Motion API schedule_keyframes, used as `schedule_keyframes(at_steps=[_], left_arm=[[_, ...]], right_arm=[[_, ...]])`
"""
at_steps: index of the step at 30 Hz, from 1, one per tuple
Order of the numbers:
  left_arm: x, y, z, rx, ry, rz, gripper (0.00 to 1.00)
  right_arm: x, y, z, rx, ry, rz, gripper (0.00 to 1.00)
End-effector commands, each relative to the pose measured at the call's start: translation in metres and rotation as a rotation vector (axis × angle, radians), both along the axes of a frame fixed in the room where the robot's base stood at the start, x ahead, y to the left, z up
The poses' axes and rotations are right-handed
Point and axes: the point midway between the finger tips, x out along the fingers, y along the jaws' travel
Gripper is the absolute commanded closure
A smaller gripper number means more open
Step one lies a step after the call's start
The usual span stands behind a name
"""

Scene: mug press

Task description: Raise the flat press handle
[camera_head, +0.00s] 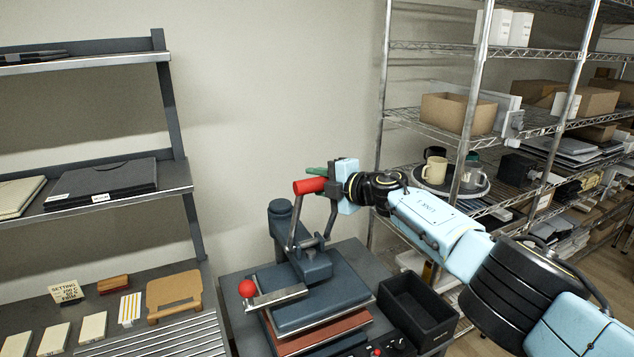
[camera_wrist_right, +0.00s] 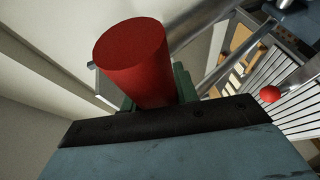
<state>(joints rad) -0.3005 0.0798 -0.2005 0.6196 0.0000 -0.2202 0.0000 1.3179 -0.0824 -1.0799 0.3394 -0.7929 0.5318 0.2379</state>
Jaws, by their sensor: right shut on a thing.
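The flat press (camera_head: 322,295) stands on a dark stand, its blue-grey upper plate lying over a reddish-brown layer. Its red handle grip (camera_head: 310,186) is up high, at the top of a metal lever arm. My right gripper (camera_head: 325,180) is at the grip and shut on it. In the right wrist view the red handle grip (camera_wrist_right: 135,60) sticks up between green finger pads (camera_wrist_right: 182,85). The finger contact itself is mostly hidden there. A red ball knob (camera_head: 247,288) sits on a bar at the press's left; it also shows in the right wrist view (camera_wrist_right: 270,94). My left gripper is not in view.
A black open bin (camera_head: 418,308) stands right of the press. A wire rack (camera_head: 440,135) with boxes and a tray of mugs (camera_head: 450,185) is behind my right arm. A dark shelf unit (camera_head: 120,205) stands left. The wall behind the handle is bare.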

Motion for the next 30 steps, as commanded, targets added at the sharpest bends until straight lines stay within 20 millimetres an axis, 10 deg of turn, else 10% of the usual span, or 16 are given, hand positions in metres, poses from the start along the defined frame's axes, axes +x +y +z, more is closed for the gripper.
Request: schedule_keyframes(at_steps=[12, 13, 17, 30], left_arm=[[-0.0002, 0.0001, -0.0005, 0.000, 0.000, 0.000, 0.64], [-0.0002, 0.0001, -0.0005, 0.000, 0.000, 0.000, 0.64], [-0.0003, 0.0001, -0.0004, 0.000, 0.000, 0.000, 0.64], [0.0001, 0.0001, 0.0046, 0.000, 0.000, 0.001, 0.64]], right_arm=[[-0.0021, 0.0008, -0.0093, -0.010, 0.009, 0.005, 1.00], [-0.0021, 0.0007, -0.0094, -0.010, 0.009, 0.005, 0.66], [-0.0020, 0.0009, -0.0085, -0.008, 0.009, 0.005, 0.49], [-0.0015, -0.0028, -0.0029, -0.005, 0.005, 0.000, 0.49]])
